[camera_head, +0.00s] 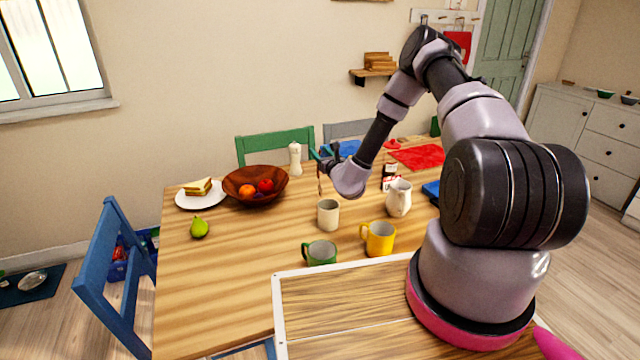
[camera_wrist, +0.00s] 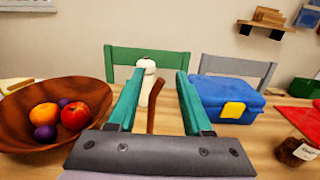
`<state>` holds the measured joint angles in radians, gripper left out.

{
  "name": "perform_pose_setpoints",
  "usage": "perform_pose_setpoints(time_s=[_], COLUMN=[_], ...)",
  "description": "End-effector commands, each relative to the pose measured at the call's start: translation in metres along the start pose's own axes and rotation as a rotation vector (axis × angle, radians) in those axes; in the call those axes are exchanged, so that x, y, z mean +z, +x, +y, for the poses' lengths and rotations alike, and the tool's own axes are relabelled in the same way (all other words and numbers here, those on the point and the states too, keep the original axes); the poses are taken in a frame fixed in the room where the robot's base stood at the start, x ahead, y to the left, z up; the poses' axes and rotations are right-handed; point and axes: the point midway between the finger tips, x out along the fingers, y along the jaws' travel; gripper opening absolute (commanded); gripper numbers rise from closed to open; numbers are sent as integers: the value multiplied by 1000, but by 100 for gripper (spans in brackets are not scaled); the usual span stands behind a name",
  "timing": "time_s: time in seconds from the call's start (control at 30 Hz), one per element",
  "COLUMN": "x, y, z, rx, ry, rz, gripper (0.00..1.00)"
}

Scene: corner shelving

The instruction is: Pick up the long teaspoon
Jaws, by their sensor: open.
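The long teaspoon appears to be the thin brown handle (camera_wrist: 153,106) between my two green fingers in the wrist view. It leans slightly, and its lower part is hidden behind my gripper's body. In the head view a thin brown piece (camera_head: 319,185) stands just above the beige cup (camera_head: 328,214), seemingly in it; its bowl is not visible. My gripper (camera_wrist: 160,71) is open, with a finger on each side of the handle and gaps beside it. In the head view my gripper (camera_head: 325,154) is above and behind the cup, partly hidden by my wrist.
A brown fruit bowl (camera_head: 240,190) is left of my gripper, with a white pepper mill (camera_head: 295,158) behind. A white jug (camera_head: 399,198), yellow mug (camera_head: 379,238) and green mug (camera_head: 320,253) stand nearby. A blue box (camera_wrist: 222,98) is behind right. The table's front left is clear.

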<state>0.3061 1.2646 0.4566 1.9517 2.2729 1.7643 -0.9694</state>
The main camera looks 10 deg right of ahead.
Motion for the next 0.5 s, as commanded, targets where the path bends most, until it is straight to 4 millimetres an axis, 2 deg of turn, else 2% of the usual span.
perform_pose_setpoints(time_s=[0.1, 0.23, 0.5], x=[0, 0, 0], y=[0, 0, -1], z=[0, 0, 0], rx=[0, 0, 1], ry=[0, 0, 0], rz=[0, 0, 0], gripper=[50, 0, 0])
